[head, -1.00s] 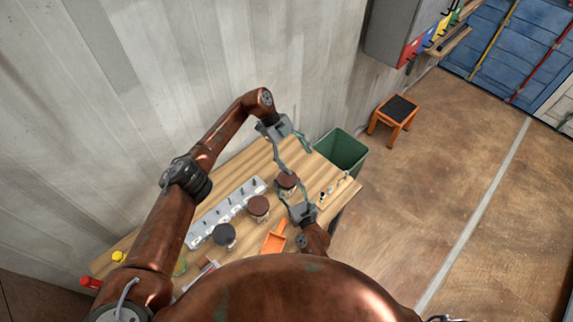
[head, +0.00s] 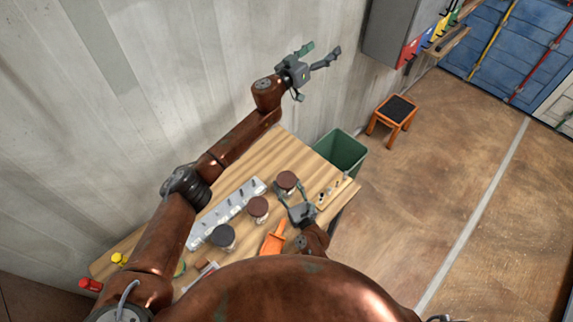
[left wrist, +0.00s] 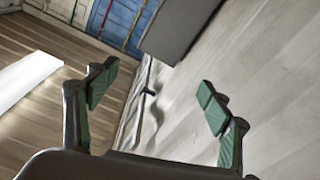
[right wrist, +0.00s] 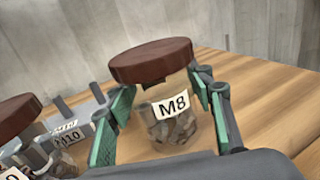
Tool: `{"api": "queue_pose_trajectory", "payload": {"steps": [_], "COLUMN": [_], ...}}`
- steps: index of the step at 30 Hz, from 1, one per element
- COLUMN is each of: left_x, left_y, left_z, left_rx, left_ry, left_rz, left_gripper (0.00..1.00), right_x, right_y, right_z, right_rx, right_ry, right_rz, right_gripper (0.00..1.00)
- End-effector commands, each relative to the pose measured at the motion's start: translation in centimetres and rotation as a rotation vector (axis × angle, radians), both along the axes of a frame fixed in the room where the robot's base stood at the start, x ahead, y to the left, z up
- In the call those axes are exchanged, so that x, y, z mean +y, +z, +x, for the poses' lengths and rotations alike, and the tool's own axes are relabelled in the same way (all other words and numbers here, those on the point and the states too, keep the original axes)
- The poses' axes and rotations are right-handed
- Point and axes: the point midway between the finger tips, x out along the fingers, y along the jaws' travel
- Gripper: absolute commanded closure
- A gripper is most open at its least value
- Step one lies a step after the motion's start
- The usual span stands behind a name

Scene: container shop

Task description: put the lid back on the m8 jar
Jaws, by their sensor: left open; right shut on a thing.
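The M8 jar (right wrist: 172,128) is clear, holds metal pieces and stands upright on the wooden bench. Its dark brown lid (right wrist: 152,62) lies on top, jutting out towards the left of the jar in the right wrist view. The lid also shows in the head view (head: 287,180). My right gripper (right wrist: 162,95) is shut on the jar, one finger on each side below the lid. My left gripper (head: 320,50) is open and empty, raised high beside the wall, well away from the jar. Its spread fingers show in the left wrist view (left wrist: 158,88).
A brown-lidded jar (head: 258,206) and a dark-lidded jar (head: 223,236) stand nearby. A grey rack with pegs (head: 220,215) lies behind them. An orange scoop (head: 273,240) and small parts (head: 333,188) lie on the bench (head: 255,160). A green bin (head: 342,152) stands beyond its end.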

Motion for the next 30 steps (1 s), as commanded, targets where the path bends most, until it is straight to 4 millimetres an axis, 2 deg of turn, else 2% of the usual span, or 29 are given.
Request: {"api": "queue_pose_trajectory", "payload": {"steps": [2, 5, 9, 14, 17, 21, 23, 27, 30], "left_x": [1.7, 4.0, 6.6, 8.4, 8.9, 9.2, 9.3, 9.6, 9.9], "left_y": [-0.2, -1.7, -5.6, -11.7, -15.8, -20.8, -22.6, -26.0, -27.5], "left_z": [1.3, 2.8, 3.4, 1.9, -0.4, -4.8, -7.1, -12.7, -16.7], "left_rx": [0.116, 0.278, 0.526, 0.827, 1.014, 1.251, 1.342, 1.535, 1.646], "left_ry": [0.089, 0.202, 0.354, 0.524, 0.629, 0.768, 0.826, 0.958, 1.044], "left_rz": [-0.111, -0.239, -0.387, -0.501, -0.535, -0.531, -0.514, -0.440, -0.366], "left_gripper": [0.27, 0.27, 0.27, 0.27, 0.27, 0.27, 0.27, 0.27, 0.27], "right_x": [0.0, 0.0, 0.0, 0.0, 0.0, 0.0, 0.0, 0.0, 0.0], "right_y": [0.0, 0.0, 0.0, 0.0, 0.0, 0.0, 0.0, 0.0, 0.0], "right_z": [0.0, 0.0, 0.0, 0.0, 0.0, 0.0, 0.0, 0.0, 0.0], "right_rx": [-0.001, -0.001, -0.001, -0.001, -0.001, -0.001, -0.001, -0.001, -0.001], "right_ry": [0.000, 0.000, 0.000, 0.000, 0.000, 0.000, 0.000, 0.000, 0.000], "right_rz": [0.000, 0.000, 0.000, 0.000, 0.000, 0.000, 0.000, 0.000, 0.000], "right_gripper": [1.00, 1.00, 1.00, 1.00, 1.00, 1.00, 1.00, 1.00, 1.00]}}
